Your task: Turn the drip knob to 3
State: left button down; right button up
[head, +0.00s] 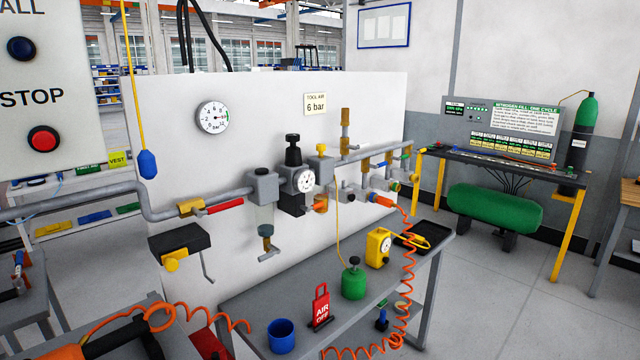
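An air line assembly runs along the white panel (220,100). It has a grey filter with a hanging bowl (264,220), then a regulator with a black top knob (293,150) and a small round gauge (304,181). To its right is a grey unit (321,168) with a small yellow knob (321,149) on top and an orange bowl (320,204) below. This yellow knob looks like the drip knob, but its scale and setting are too small to read. Neither gripper is in view.
A grey bench (350,310) below holds a blue cup (281,335), a red "AIR OFF" tag (321,306), a green can (354,283) and a yellow gauge box (378,247). An orange coiled hose (408,270) hangs at right. A STOP button box (42,110) stands upper left.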

aim_at(321, 148)
jog(key=z, duration=0.6)
jog(key=k, duration=0.95)
jog(key=z, duration=1)
jog(key=i, duration=1.95)
jog(key=u, duration=1.6)
jog(key=i, duration=1.05)
jog(key=u, duration=1.25)
